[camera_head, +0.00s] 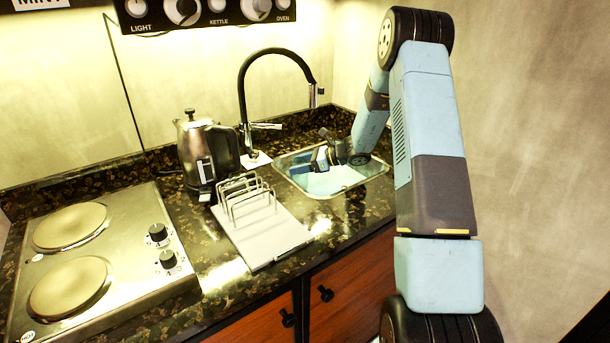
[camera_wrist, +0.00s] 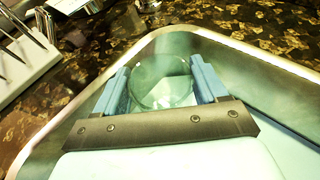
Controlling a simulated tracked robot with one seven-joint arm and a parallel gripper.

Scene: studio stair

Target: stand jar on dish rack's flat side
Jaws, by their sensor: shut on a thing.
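The jar (camera_wrist: 163,84) is clear glass and shows in the wrist view between my two blue fingers, over the sink. My gripper (camera_wrist: 162,83) is shut on it, with one finger on each side. In the head view my gripper (camera_head: 326,160) is at the sink, and I cannot make the jar out clearly there. The dish rack (camera_head: 265,240) stands on the counter left of the sink. Its wire slots are at the back and its flat white side is at the front, empty. A corner of the rack (camera_wrist: 28,55) shows at the upper left in the wrist view.
The metal sink (camera_head: 365,178) has a raised rim around my gripper. A black tap (camera_head: 243,95) arches behind it. A steel kettle (camera_head: 200,150) stands behind the rack. A two-plate hob (camera_head: 120,270) is at the left. Dark counter lies between rack and sink.

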